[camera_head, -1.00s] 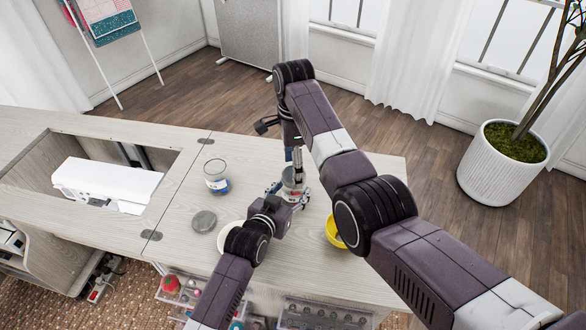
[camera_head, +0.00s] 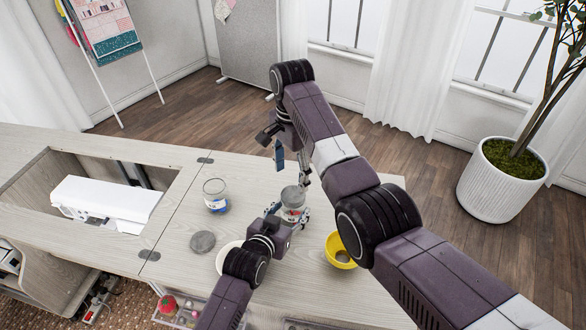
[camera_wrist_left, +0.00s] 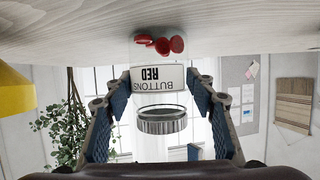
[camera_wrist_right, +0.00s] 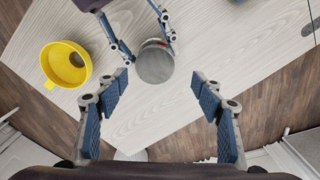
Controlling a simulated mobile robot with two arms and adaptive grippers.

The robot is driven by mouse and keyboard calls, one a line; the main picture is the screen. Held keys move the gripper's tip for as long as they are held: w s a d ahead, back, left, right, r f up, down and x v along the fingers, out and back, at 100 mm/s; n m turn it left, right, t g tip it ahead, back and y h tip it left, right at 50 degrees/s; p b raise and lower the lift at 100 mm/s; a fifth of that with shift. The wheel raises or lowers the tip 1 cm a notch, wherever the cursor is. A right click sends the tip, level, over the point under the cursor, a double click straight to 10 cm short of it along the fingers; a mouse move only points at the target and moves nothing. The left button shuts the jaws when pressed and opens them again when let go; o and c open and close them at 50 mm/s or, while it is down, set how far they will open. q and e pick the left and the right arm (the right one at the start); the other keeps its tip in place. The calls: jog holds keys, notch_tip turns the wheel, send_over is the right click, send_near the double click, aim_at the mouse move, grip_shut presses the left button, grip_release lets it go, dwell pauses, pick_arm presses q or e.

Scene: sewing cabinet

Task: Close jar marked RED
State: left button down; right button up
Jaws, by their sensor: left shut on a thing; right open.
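The jar labelled BUTTONS RED (camera_wrist_left: 157,77) stands on the table, upside down in the left wrist view, with red buttons (camera_wrist_left: 160,45) at its bottom. It also shows in the head view (camera_head: 291,212). A grey lid (camera_wrist_right: 155,65) covers its mouth; the lid also shows in the left wrist view (camera_wrist_left: 162,121). I cannot tell how tight the lid is. My left gripper (camera_wrist_left: 158,95) is shut on the jar, a blue pad on each side. My right gripper (camera_wrist_right: 160,95) is open and empty above the lid, fingers pointing down.
A glass jar with a blue label (camera_head: 215,196) and a loose grey lid (camera_head: 202,242) stand to the left. A yellow bowl (camera_head: 341,258) is right of the jar. A white dish (camera_head: 226,262) is partly behind my left arm. The cabinet's machine opening (camera_head: 150,175) is farther left.

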pick_arm(q)
jog(key=shift+f, duration=0.1)
pick_arm(e)
jog(key=n, duration=0.4)
jog(key=shift+w+r, duration=0.2)
jog(key=shift+r, duration=0.1)
jog(key=n, duration=0.4)
jog(key=shift+w+a+r, duration=0.1)
jog(key=shift+a+r, duration=0.05)
jog(key=shift+r, duration=0.15)
jog(key=n, duration=0.4)
jog(key=shift+r, duration=0.2)
jog(key=n, duration=0.3)
jog(key=shift+r+n, duration=0.15)
jog(key=shift+n, duration=0.15)
jog(key=n, duration=0.4)
jog(key=shift+r, duration=0.15)
jog(key=n, duration=0.4)
jog(key=shift+r, duration=0.1)
jog(key=n, duration=0.5)
jog(key=shift+n, duration=0.3)
jog(key=n, duration=0.5)
jog(key=shift+s+d+n, duration=0.2)
jog(key=shift+s+n, duration=0.1)
jog(key=n, duration=0.4)
jog(key=shift+s+d+n, duration=0.2)
jog(key=shift+n, duration=0.2)
